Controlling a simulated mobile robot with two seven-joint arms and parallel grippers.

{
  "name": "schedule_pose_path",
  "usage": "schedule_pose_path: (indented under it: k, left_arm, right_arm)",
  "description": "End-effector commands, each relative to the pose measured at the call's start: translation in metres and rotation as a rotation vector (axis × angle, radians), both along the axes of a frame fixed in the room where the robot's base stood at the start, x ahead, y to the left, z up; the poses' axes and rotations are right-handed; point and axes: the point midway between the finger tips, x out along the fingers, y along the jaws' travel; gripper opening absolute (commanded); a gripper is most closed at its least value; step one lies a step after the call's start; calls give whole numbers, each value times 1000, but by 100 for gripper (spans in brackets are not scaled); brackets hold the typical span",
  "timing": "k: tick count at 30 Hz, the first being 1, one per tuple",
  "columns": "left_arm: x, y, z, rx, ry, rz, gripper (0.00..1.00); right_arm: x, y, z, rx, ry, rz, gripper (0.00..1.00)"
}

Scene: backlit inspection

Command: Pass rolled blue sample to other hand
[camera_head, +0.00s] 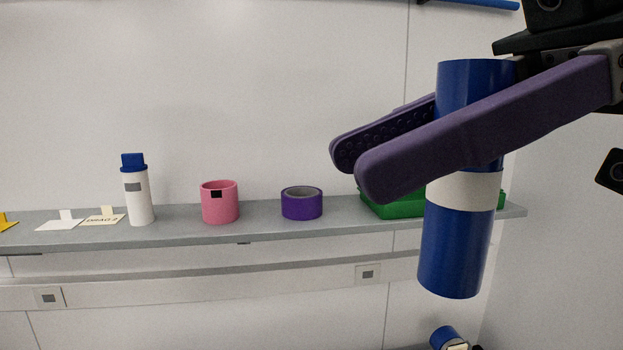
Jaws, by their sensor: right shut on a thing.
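The rolled blue sample (453,252) is a blue cylinder with a white band, held nearly upright at the right of the head view. My right gripper (357,168), with purple fingers, comes in from the right and is shut on the roll above its white band. The near finger crosses in front of the roll and hides part of it; the far finger passes behind. The fingertips stick out past the roll to the left. My left gripper is not in view.
A grey shelf (262,233) runs along the wall behind. On it stand a white bottle with a blue cap (140,197), a pink cup (220,205), purple tape (301,205) and a green tray (399,209). Another blue cylinder (444,337) shows at the bottom. The space left of the roll is free.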

Motion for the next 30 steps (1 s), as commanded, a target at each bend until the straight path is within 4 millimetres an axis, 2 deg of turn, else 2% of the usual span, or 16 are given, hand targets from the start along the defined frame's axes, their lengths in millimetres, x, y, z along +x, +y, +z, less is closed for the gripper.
schedule_pose_path:
  k: [9, 14, 17, 30]
  left_arm:
    - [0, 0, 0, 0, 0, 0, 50]
    - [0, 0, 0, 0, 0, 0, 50]
    - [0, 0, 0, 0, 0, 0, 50]
    - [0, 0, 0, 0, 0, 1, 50]
  right_arm:
    - [-16, -25, 25, -3, -2, -242, 0]
    - [-17, -27, 29, -2, -2, -294, 0]
    - [-13, -20, 30, -3, -1, -330, 0]
    - [26, 44, 31, 3, -3, -601, 0]
